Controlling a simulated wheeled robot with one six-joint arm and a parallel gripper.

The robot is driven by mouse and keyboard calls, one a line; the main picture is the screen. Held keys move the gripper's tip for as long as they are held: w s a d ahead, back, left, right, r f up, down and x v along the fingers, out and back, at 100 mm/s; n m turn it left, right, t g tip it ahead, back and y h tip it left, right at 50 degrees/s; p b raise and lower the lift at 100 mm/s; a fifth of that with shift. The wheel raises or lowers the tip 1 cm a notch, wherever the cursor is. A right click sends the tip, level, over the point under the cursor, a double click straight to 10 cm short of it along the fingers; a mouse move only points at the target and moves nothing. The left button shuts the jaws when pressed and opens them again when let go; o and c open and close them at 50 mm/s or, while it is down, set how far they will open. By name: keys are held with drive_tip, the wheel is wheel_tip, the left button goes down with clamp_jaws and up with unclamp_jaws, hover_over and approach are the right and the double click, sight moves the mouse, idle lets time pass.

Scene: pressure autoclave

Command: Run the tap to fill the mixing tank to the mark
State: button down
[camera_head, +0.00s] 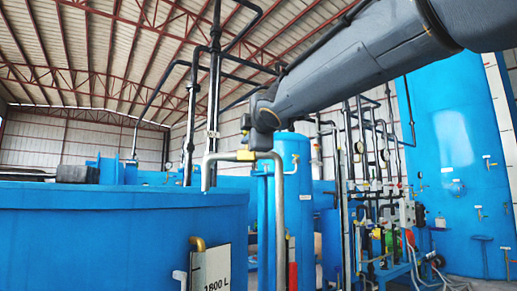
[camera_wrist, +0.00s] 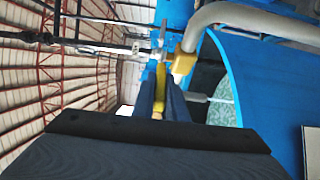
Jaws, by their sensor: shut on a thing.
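The mixing tank (camera_head: 95,240) is a large open blue tank at the left in the head view, with a white plate (camera_head: 213,268) reading 1800 L. The tap (camera_head: 279,215) is a grey pipe that bends over the tank's rim, with a yellow valve body (camera_head: 246,155) and a downturned spout (camera_head: 207,175). In the wrist view my gripper (camera_wrist: 160,95) is shut on the yellow tap handle (camera_wrist: 160,76), beside the valve body (camera_wrist: 184,63).
A yellow elbow fitting (camera_head: 198,243) sticks out of the tank's side. A tall blue cylinder (camera_head: 293,165) stands right behind the tap pipe. Dark vertical pipes (camera_head: 213,90), gauges and a piping rack (camera_head: 375,215) fill the middle and right. A big blue tank (camera_head: 455,150) stands far right.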

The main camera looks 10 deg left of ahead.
drive_tip(key=shift+r+h+b, duration=0.1)
drive_tip(key=shift+h+b, duration=0.2)
drive_tip(key=shift+b, duration=0.5)
drive_tip(key=c, duration=1.8)
unclamp_jaws()
drive_tip(key=shift+s, duration=0.15)
drive_tip(key=shift+o, duration=0.2)
drive_tip(key=b+v, duration=0.1)
drive_tip(key=v, duration=0.6)
drive_tip(key=shift+s+d, duration=0.15)
drive_tip(key=shift+s, duration=0.2)
